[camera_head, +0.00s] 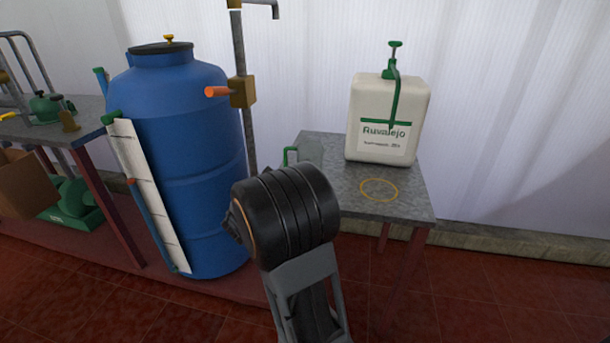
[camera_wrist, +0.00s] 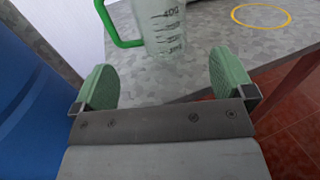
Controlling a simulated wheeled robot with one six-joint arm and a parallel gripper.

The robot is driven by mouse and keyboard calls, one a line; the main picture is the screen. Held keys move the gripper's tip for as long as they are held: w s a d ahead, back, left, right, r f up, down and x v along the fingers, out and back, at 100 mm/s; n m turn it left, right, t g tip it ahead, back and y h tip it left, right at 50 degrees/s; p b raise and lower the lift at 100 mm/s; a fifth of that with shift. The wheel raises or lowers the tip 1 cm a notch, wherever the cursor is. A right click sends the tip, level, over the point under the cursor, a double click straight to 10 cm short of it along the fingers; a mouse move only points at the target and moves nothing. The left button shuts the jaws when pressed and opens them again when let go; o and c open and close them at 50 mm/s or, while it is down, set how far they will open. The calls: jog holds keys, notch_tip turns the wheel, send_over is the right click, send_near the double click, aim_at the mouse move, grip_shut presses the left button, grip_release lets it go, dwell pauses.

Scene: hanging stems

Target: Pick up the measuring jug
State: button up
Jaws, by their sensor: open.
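The measuring jug (camera_wrist: 160,27) is clear, with dark graduation marks and a green handle on its left side. It stands on the grey table (camera_head: 408,200). In the wrist view it is at the top centre, its upper part cut off by the frame edge. In the head view only its green handle (camera_head: 291,151) and part of its pale body show, the rest hidden behind my arm. My gripper (camera_wrist: 163,80) is open with green pads spread wide. The jug lies ahead of the fingertips, roughly centred between them, and nothing is held.
A white canister labelled Ruvalejo (camera_head: 388,118) with a green pump stands at the back of the table. A yellow ring (camera_head: 379,190) marks a bare patch right of the jug. A large blue barrel (camera_head: 190,150) and an upright pipe with an orange-handled tap (camera_head: 243,92) stand left.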

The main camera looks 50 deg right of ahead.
jog(key=b+x, duration=0.1)
jog(key=x, duration=1.1)
jog(key=shift+d+b, duration=0.3)
jog(key=shift+b, duration=0.1)
jog(key=c, duration=0.7)
jog(key=shift+r, duration=0.15)
jog(key=shift+c, duration=0.2)
